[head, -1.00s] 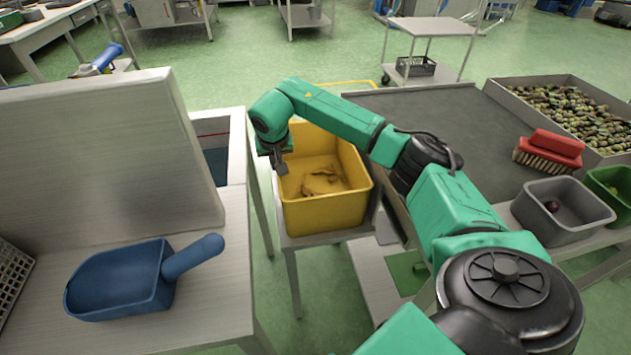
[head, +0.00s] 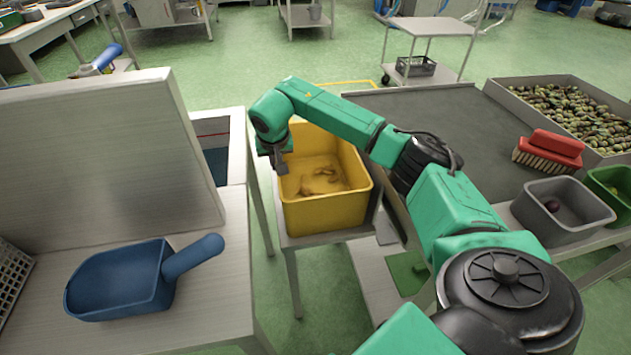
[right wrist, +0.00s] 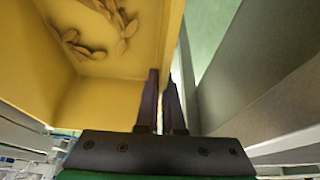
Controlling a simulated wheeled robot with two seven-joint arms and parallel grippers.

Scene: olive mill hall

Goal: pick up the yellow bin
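The yellow bin (head: 325,212) stands upright on a small grey stand, with a few flat leaf-like pieces (head: 325,180) on its floor. My right gripper (head: 281,165) is at the bin's left wall. In the right wrist view its two dark fingers (right wrist: 162,100) are close together, one on each side of the yellow wall (right wrist: 108,100), with only a narrow gap between them. They look shut on that wall; the exact contact is hard to see. My left gripper is in neither view.
A table with a blue scoop (head: 125,280) and an upright grey panel (head: 100,160) is left of the bin. Right are a dark sloping surface (head: 450,125), a red brush (head: 550,150), a grey tub (head: 562,230) and an olive tray (head: 575,110). Green floor lies beyond.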

